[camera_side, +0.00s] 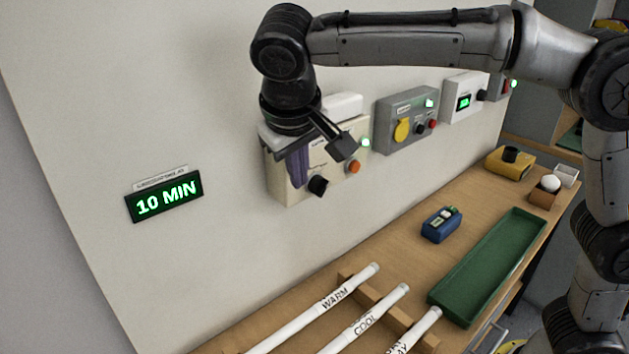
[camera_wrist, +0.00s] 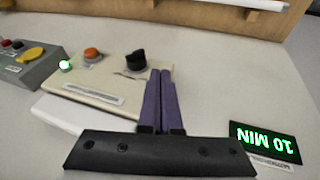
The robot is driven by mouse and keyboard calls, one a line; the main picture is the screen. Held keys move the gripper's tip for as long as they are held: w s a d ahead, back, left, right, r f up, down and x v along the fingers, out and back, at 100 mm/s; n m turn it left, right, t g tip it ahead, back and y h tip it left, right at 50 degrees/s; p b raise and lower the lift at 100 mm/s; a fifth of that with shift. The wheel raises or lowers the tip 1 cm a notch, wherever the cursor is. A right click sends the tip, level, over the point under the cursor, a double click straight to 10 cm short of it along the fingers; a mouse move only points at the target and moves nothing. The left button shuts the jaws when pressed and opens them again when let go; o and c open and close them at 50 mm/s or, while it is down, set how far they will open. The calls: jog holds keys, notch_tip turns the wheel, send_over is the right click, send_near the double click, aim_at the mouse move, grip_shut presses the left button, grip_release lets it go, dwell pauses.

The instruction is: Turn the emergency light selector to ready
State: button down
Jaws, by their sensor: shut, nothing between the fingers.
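A cream box (camera_side: 281,187) is on the wall, with a black selector knob (camera_side: 318,186), an orange button (camera_side: 353,167) and a lit green lamp (camera_side: 365,142). In the wrist view the cream box (camera_wrist: 108,82) shows upside down, with the black knob (camera_wrist: 136,59) near its edge. My gripper (camera_side: 301,180) has purple fingers pressed together and holds nothing. In the wrist view my gripper's tips (camera_wrist: 160,73) lie just right of the knob; I cannot tell whether they touch it. The knob's setting and the label are unreadable.
A green display (camera_side: 165,200) on the wall reads 10 MIN. A grey box (camera_side: 405,124) with a yellow knob hangs right of the cream box. Below are white labelled tubes (camera_side: 330,300), a blue device (camera_side: 441,224) and a green tray (camera_side: 490,262) on the wooden bench.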

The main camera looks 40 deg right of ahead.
aim_at(313, 191)
jog(key=shift+w+d+f, duration=0.1)
jog(key=shift+d+f, duration=1.45)
jog(key=shift+d, duration=0.1)
jog(key=shift+d+f, duration=0.15)
jog(key=shift+f, duration=0.3)
jog(key=shift+a+f, duration=0.3)
jog(key=shift+f, duration=0.1)
jog(key=shift+a+f+h, duration=0.1)
jog(key=shift+f+h, duration=0.15)
jog(key=shift+h, duration=0.65)
jog(key=shift+f, duration=0.15)
dwell(0.7)
jog(key=shift+r, duration=0.8)
